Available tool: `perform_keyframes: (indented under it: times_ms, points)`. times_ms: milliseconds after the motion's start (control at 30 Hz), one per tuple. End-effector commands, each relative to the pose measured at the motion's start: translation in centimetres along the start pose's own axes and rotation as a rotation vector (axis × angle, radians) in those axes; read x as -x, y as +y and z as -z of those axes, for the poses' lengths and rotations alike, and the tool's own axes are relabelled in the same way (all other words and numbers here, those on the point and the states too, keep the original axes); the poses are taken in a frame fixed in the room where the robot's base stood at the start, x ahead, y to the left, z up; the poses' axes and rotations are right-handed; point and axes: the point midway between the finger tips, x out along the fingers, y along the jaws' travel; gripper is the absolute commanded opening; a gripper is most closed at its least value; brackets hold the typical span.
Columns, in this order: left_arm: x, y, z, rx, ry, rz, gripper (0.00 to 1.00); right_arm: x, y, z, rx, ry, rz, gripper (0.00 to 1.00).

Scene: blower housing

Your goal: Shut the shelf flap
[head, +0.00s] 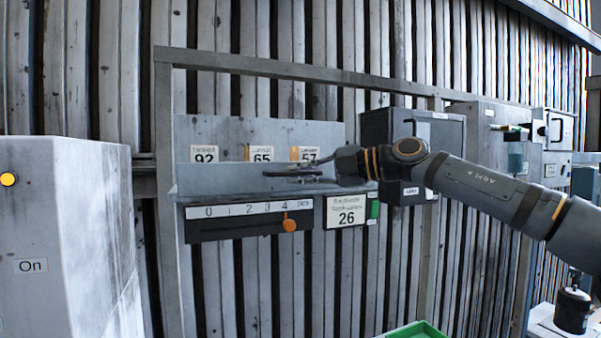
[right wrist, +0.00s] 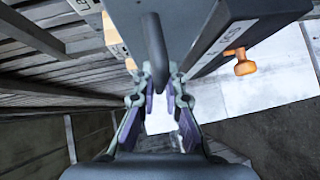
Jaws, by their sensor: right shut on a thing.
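In the head view the handle is hard to tell from the fingers. My left gripper is not in view.
Number cards (head: 262,153) show behind the flap. Below are a scale with an orange pointer (head: 289,225) and a "26" sign (head: 347,212). A dark box (head: 437,135) hangs to the right. A white cabinet (head: 65,240) stands at left, a green tray (head: 418,330) at the bottom.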

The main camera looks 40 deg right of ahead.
Motion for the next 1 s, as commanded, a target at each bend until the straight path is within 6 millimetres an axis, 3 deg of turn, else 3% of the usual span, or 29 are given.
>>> perform_keyframes:
  times_ms: [333,367,433,767,867,1000]
  points:
    - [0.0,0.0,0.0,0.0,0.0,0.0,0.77,0.0,0.1,0.0,-0.002,-0.001,-0.001,0.0]
    - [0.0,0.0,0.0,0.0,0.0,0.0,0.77,0.1,0.1,0.0,-0.002,-0.001,-0.001,0.11]
    - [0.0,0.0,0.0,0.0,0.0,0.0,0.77,0.1,0.1,0.0,-0.002,-0.001,-0.001,0.2]
    - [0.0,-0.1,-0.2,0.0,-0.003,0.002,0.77,0.1,0.2,0.0,-0.002,-0.002,0.001,0.21]
    - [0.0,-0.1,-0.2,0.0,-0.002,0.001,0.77,0.3,1.2,0.0,-0.001,-0.006,0.004,0.21]
    - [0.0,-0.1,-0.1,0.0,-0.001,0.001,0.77,0.7,4.1,0.4,0.003,-0.013,-0.001,0.22]
